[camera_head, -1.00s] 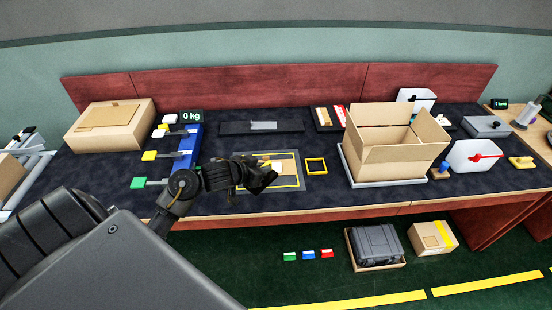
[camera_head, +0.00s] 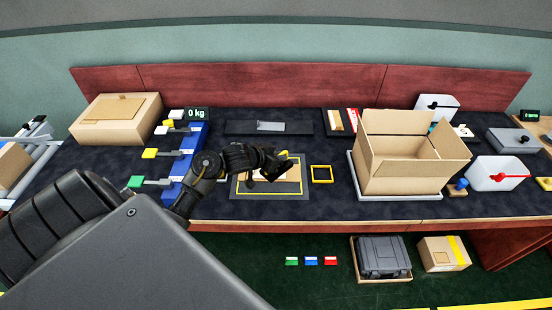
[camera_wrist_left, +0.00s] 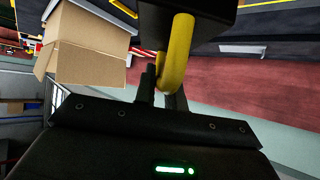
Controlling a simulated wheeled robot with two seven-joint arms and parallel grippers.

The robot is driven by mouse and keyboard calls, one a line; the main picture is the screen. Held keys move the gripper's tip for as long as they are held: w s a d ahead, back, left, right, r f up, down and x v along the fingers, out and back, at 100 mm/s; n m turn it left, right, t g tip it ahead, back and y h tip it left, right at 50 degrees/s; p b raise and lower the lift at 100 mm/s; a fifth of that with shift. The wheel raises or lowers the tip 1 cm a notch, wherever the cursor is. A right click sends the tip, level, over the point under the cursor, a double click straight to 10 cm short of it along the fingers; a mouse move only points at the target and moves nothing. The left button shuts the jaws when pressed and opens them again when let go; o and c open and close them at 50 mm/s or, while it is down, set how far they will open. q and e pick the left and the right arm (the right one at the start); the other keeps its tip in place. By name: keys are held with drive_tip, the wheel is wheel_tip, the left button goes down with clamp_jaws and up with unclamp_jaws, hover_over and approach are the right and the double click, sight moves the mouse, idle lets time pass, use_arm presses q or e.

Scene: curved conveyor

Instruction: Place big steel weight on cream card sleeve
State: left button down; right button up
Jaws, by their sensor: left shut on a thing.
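My left gripper (camera_head: 280,164) is over the grey mat with a yellow outline (camera_head: 300,190). In the left wrist view its fingers (camera_wrist_left: 164,92) are shut on the yellow handle of a dark block (camera_wrist_left: 205,15), seemingly the big steel weight. In the head view a bit of the yellow handle (camera_head: 283,155) shows at the fingertips; the block is hard to make out there. A cream flat piece (camera_head: 286,187), likely the cream card sleeve, lies on the mat, partly hidden by the gripper. Whether the block touches it I cannot tell. My right gripper is out of view.
A small yellow frame (camera_head: 321,174) lies just right of the mat. An open cardboard box (camera_head: 400,165) stands further right. A blue rack with coloured tabs (camera_head: 191,150) and a 0 kg display (camera_head: 197,114) stand left. A dark tray (camera_head: 240,127) lies behind the mat.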

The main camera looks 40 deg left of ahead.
use_arm(q)
drive_tip(key=w+a+f, duration=0.1)
drive_tip(key=w+f, duration=0.1)
drive_tip(key=w+a+f, duration=0.3)
drive_tip(key=w+f, duration=0.1)
drive_tip(key=f, duration=0.1)
drive_tip(key=shift+w+a, duration=0.25)
drive_tip(key=shift+a, duration=0.05)
drive_tip(key=shift+f, duration=1.5)
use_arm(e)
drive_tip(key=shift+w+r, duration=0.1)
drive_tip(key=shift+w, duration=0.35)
use_arm(q)
drive_tip(key=shift+f, duration=0.1)
drive_tip(key=c, duration=1.7)
unclamp_jaws()
drive_tip(key=shift+s+f, duration=0.1)
drive_tip(key=shift+o, duration=1)
